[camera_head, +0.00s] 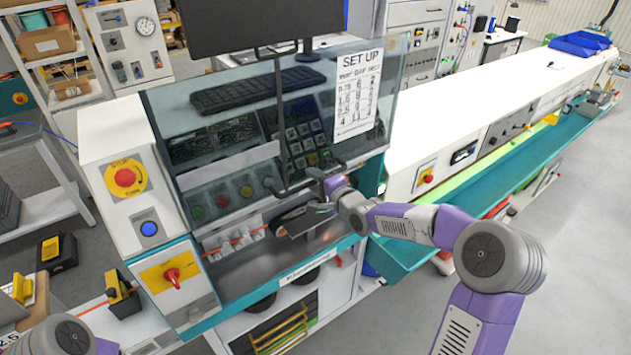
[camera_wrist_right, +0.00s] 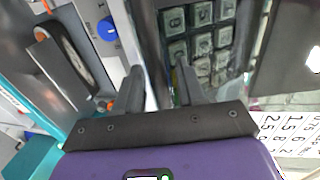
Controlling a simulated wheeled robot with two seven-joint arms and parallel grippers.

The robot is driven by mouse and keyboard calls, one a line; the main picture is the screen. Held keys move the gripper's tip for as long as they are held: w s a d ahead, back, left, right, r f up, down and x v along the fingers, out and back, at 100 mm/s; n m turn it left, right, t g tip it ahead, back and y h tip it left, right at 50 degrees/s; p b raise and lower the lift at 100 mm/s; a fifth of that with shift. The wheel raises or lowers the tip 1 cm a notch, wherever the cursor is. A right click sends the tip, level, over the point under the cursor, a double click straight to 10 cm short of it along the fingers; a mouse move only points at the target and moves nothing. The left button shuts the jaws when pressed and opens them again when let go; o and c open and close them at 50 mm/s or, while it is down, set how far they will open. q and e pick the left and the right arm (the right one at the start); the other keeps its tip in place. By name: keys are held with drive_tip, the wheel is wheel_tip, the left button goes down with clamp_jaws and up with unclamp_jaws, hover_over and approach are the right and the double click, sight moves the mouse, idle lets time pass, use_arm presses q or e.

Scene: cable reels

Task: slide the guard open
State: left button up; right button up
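The clear guard (camera_head: 230,157) covers the front of the machine, with its keypad and knobs showing through it. A dark upright handle bar (camera_head: 281,125) runs down the guard and bends towards my right gripper at the bottom. My right gripper (camera_head: 314,190) is at the low end of this bar. In the right wrist view its two fingers (camera_wrist_right: 158,80) stand apart, and a dark upright strip (camera_wrist_right: 150,45) shows between them; I cannot tell whether they touch it. My left arm shows only at the lower left corner, its gripper out of view.
A SET UP sheet (camera_head: 357,92) hangs on the guard's right part. A monitor (camera_head: 255,22) stands above. A yellow panel with a red switch (camera_head: 172,276) is at the lower left of the machine. A long white bench (camera_head: 470,105) with a teal trough (camera_head: 480,205) extends right.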

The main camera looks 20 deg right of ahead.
drive_tip(key=v, duration=0.7)
drive_tip(key=shift+s, duration=0.25)
drive_tip(key=shift+d, duration=0.1)
drive_tip(key=s+a+f+n+g+b, duration=0.2)
drive_tip(key=s+a+f+b, duration=0.15)
drive_tip(key=f, duration=0.85)
drive_tip(key=s+a+f+n+g+b, duration=0.1)
drive_tip(key=s+a+f+g+b, duration=0.2)
drive_tip(key=f, duration=0.8)
drive_tip(key=s+a+f+n+g+b, duration=0.25)
drive_tip(key=a+f, duration=0.25)
drive_tip(key=f, duration=0.7)
drive_tip(key=s+a+f+n+g+b, duration=0.3)
drive_tip(key=s+f, duration=0.6)
drive_tip(key=f, duration=0.1)
drive_tip(key=s+a+f+n+g+b, duration=0.2)
drive_tip(key=s+f+n+g+b, duration=0.1)
drive_tip(key=s+f, duration=0.7)
drive_tip(key=shift+s+a+n+g, duration=0.35)
drive_tip(key=shift+n+g, duration=0.2)
drive_tip(key=shift+g, duration=0.2)
